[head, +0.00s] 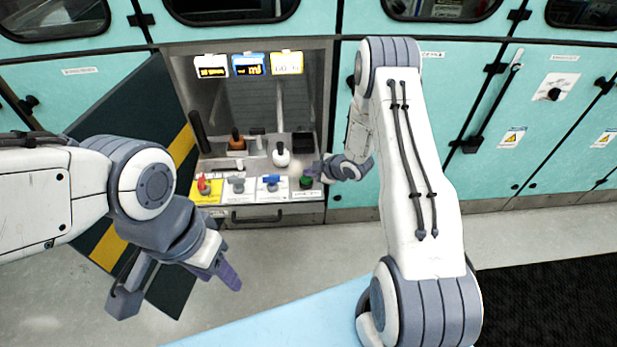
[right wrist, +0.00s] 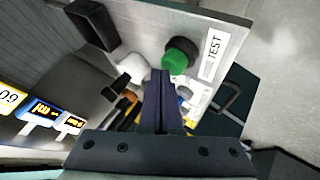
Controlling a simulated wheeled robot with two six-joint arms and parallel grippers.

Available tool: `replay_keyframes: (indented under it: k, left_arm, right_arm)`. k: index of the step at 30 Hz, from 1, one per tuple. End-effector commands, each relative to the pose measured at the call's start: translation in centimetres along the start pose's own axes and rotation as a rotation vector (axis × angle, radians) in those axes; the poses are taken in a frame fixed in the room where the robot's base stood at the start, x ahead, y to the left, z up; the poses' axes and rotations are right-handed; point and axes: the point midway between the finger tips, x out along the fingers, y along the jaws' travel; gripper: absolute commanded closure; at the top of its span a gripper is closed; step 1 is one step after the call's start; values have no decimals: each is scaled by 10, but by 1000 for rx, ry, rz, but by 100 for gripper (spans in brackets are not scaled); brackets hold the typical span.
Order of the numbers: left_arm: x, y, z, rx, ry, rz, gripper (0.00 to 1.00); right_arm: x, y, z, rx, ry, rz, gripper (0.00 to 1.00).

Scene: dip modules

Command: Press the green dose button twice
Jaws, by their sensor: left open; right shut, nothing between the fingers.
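The green button (head: 306,182) sits at the right end of the front row on the panel inside the open cabinet bay. In the right wrist view the green button (right wrist: 180,56) is a round cap beside a white label reading TEST. My right gripper (head: 316,171) is shut and empty, just above and to the right of the button. In the right wrist view its fingertips (right wrist: 161,73) are close to the green cap; I cannot tell whether they touch it. My left gripper (head: 178,289) is open and empty, low on the left, away from the panel.
Left of the button are a blue-handled valve (head: 271,181), a grey one (head: 237,184) and a red knob (head: 204,185) on yellow. Behind stand a white knob (head: 281,156) and a black box (head: 303,142). Displays (head: 249,65) hang above. A dark striped door (head: 150,110) stands open at left.

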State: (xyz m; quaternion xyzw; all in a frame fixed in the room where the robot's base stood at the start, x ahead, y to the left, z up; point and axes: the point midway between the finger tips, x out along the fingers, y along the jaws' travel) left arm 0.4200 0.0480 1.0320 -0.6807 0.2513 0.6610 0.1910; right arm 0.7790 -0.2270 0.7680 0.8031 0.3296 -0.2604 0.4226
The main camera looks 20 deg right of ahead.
Motion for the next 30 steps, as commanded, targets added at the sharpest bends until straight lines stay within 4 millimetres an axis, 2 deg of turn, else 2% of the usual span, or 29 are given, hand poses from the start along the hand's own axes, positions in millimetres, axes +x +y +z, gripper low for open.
replay_keyframes:
  k: [30]
  left_arm:
    - [8, -1, 0, 0, 0, 0, 50]
  right_arm:
    - [6, -5, 5, 1, -1, -1, 100]
